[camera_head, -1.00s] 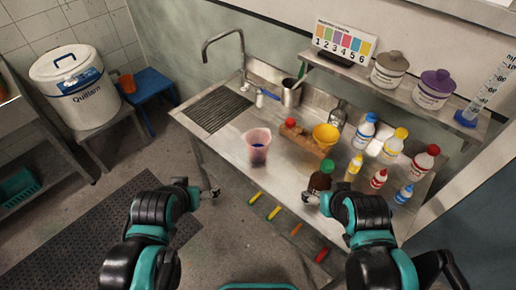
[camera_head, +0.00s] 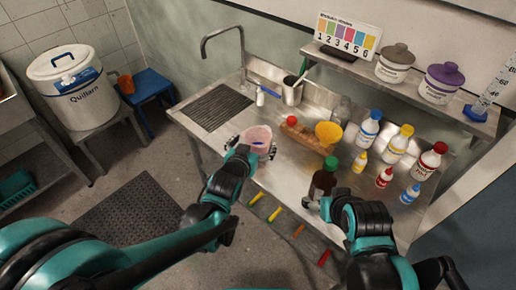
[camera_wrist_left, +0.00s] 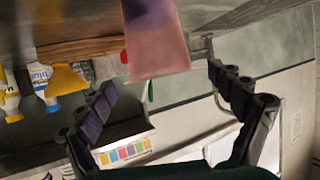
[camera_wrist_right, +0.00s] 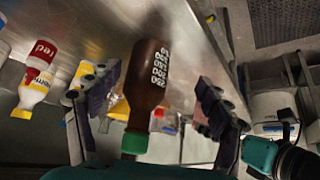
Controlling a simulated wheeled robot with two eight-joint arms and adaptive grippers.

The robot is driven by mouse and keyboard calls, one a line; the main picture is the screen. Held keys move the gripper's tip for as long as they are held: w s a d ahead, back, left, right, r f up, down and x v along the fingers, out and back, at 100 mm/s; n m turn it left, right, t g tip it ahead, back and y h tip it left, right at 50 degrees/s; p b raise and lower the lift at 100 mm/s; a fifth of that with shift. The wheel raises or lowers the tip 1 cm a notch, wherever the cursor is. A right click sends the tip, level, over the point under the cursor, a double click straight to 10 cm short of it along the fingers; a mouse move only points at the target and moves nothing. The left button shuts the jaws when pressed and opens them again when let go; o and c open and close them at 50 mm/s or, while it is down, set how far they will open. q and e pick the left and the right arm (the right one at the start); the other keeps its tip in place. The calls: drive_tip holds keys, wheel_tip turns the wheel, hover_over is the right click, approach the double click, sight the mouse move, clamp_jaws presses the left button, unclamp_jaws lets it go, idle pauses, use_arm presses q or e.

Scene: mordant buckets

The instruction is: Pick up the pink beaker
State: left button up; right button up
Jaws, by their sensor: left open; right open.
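The pink beaker (camera_head: 259,135) stands upright on the steel counter, with something dark blue inside. My left gripper (camera_head: 252,146) is open at the beaker's near side, one finger at each side of it. In the left wrist view the beaker (camera_wrist_left: 157,45) shows beyond and between the spread fingers (camera_wrist_left: 160,85), with a gap on each side. My right gripper (camera_head: 318,203) is open at the near edge of the counter, by a brown bottle with a green cap (camera_head: 322,184). In the right wrist view the bottle (camera_wrist_right: 149,75) stands between the open fingers, apart from both.
Several squeeze bottles stand farther right. A shelf (camera_head: 402,88) overhangs the back.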

sight(261, 133)
use_arm(q)
drive_tip(key=b+x, duration=0.1)
drive_tip(key=x, duration=0.3)
drive_tip(key=shift+s+f+b, duration=0.1)
drive_tip(key=shift+f+b, duration=0.2)
drive_tip(key=shift+b, duration=0.1)
use_arm(e)
wheel_tip(261, 133, down, 2)
drive_tip(key=shift+f, duration=0.1)
use_arm(q)
drive_tip(key=shift+w+d, duration=0.1)
drive_tip(key=shift+w, duration=0.25)
drive_tip(key=shift+c, duration=0.4)
drive_tip(key=c, duration=1.2)
drive_tip(key=shift+c, duration=0.2)
drive_tip(key=shift+r, duration=0.15)
